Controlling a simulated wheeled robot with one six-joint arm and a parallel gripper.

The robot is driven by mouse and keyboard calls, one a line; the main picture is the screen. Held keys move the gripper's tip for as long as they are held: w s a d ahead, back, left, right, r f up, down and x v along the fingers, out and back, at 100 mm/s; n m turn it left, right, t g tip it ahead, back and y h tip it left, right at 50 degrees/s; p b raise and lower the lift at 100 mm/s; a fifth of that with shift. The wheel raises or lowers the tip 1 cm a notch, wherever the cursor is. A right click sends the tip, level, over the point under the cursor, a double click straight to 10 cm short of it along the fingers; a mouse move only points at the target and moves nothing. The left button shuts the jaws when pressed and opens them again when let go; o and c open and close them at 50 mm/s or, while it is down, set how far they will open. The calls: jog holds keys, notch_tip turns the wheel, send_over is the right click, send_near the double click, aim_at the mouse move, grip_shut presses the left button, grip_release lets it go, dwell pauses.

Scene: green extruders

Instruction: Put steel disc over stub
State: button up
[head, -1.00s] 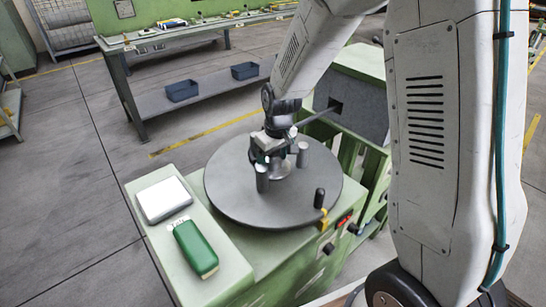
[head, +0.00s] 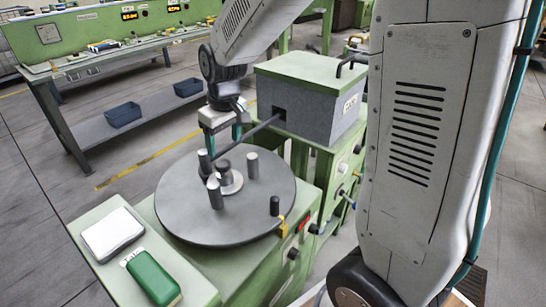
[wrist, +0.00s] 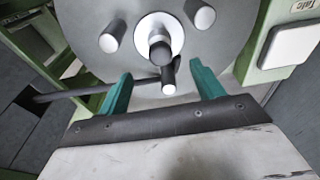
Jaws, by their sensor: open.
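The steel disc (head: 236,186) is a small, pale, shiny ring lying at the middle of the large grey turntable (head: 180,220). The dark stub (head: 225,168) stands up through its middle. In the wrist view the steel disc (wrist: 147,27) also shows around the stub (wrist: 160,50). My gripper (head: 224,138) is above the turntable's far edge, behind and apart from the disc. Its teal fingers (wrist: 160,74) are spread and hold nothing. One grey post (wrist: 169,76) shows between the fingers in the wrist view. The disc's seating underneath is hidden.
Several grey posts (head: 252,165) stand around the disc. A dark rod (head: 262,127) runs from the grey box (head: 310,103) over the turntable, close to my gripper. A black knob (head: 274,206) stands at the near rim. A white box and a green case (head: 153,278) lie at left.

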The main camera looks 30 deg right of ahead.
jog(key=s+d+r+m, duration=0.1)
jog(key=s+r, duration=0.2)
jog(key=s, duration=0.6)
jog(key=s+r+m, duration=0.1)
jog(key=s+r, duration=0.2)
jog(key=s, duration=0.7)
jog(key=s+d+r+m, duration=0.1)
jog(key=s+r, duration=0.2)
jog(key=s, duration=0.6)
jog(key=shift+s+d+m, duration=0.15)
jog(key=shift+d+m, duration=0.15)
jog(key=shift+r, duration=0.1)
